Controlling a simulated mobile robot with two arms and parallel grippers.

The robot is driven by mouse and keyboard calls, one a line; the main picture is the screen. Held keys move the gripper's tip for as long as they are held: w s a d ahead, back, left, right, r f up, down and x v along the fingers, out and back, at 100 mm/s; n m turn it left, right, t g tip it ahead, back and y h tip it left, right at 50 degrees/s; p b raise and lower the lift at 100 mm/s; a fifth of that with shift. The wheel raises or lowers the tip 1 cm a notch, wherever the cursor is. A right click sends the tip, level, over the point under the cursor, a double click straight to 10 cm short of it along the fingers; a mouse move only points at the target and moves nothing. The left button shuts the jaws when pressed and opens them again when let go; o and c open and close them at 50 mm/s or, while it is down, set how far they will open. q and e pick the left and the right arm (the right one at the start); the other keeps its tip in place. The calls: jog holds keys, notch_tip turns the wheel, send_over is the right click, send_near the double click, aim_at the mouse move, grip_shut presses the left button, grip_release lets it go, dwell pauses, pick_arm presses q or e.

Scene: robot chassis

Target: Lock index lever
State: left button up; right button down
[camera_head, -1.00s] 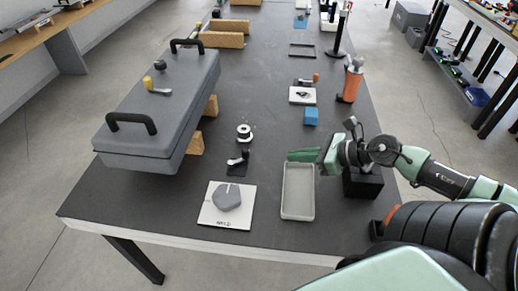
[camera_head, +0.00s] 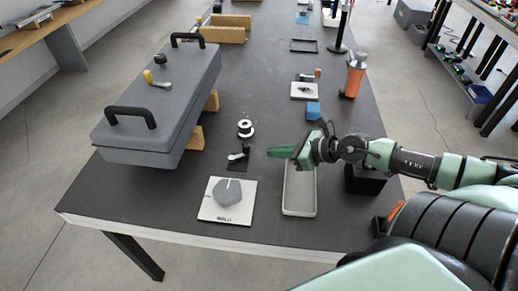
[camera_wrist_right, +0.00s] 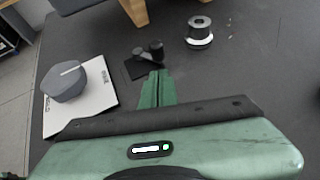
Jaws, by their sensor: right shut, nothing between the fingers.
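Several levers show, and I cannot tell which is the index lever. A small dark lever on a black plate (camera_head: 238,154) stands mid-table; it also shows in the right wrist view (camera_wrist_right: 148,52), just beyond my fingertips. A lever with a yellow knob (camera_head: 158,84) sits on the grey chassis box. Another lever with an orange knob (camera_head: 309,76) is on a white plate farther back. My right gripper (camera_head: 270,152) is shut and empty, pointing left, a short way right of the dark lever. Its green fingers (camera_wrist_right: 157,75) are together. My left gripper is out of view.
A grey tray (camera_head: 299,211) lies below my right gripper. A white plate with a grey dial (camera_head: 228,193) is at the front; a round spool-like part (camera_head: 245,128) stands behind the dark lever. A blue block (camera_head: 313,110) and orange bottle (camera_head: 354,78) stand at right.

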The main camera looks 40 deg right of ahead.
aim_at(249, 148)
jog(key=shift+w+a+f, duration=0.15)
jog(key=shift+w+a, duration=0.3)
jog(key=shift+w, duration=0.4)
jog(key=shift+w+a+f, duration=0.2)
jog(key=shift+w+a, duration=0.2)
jog(key=shift+w, duration=0.5)
jog(key=shift+w+a+f, duration=0.15)
jog(key=shift+w+a, duration=0.3)
jog(key=shift+w, duration=0.4)
jog(key=shift+a, duration=0.1)
